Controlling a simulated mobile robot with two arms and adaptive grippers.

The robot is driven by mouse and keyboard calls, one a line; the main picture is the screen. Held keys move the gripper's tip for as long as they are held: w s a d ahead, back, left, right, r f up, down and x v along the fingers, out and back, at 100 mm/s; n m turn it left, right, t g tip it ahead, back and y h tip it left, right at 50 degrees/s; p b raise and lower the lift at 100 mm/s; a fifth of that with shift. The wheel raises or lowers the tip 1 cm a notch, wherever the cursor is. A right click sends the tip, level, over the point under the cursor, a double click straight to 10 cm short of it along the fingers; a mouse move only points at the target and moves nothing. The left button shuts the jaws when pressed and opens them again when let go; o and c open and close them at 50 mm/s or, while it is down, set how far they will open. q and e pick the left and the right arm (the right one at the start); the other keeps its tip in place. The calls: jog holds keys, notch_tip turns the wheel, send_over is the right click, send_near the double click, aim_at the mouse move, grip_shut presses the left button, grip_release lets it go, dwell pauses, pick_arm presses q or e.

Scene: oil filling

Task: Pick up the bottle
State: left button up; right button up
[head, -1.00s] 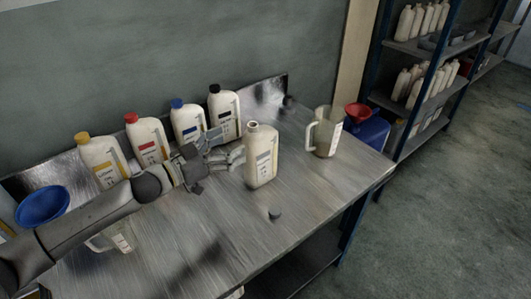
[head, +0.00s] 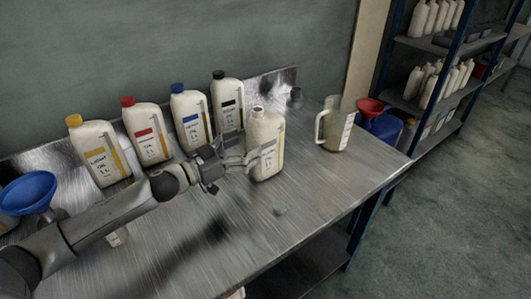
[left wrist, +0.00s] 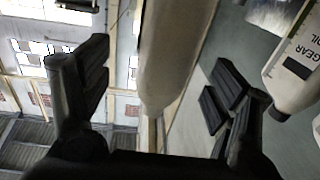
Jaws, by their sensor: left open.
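An uncapped cream bottle (head: 267,128) stands upright on the metal workbench, its neck open at the top. My left gripper (head: 258,158) reaches it from the left at mid-height, with fingers overlapping the bottle's left side. In the left wrist view, the pale bottle (left wrist: 172,55) rises between the two dark, spread fingers of the open gripper (left wrist: 152,88). Gaps show on both sides, wider on the left. My right gripper is not in view.
Bottles with yellow (head: 98,150), red (head: 146,132), blue (head: 191,118) and black (head: 228,102) caps line the back of the workbench (head: 235,235). A clear jug (head: 338,130) stands right. A blue funnel (head: 27,192) is at left. The front bench is mostly clear.

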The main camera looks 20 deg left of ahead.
aim_at(251, 143)
pick_arm(q)
jog(key=x, duration=0.3)
jog(key=shift+w+a+f+p+x, duration=0.15)
jog(key=shift+p+x, duration=0.1)
jog(key=shift+x, duration=1.15)
jog(key=shift+w+a+f+p+x, duration=0.1)
jog(key=shift+a+p+x, duration=0.1)
jog(key=shift+x, duration=1.15)
jog(key=shift+s, duration=0.1)
grip_shut()
jog(key=shift+r, duration=0.15)
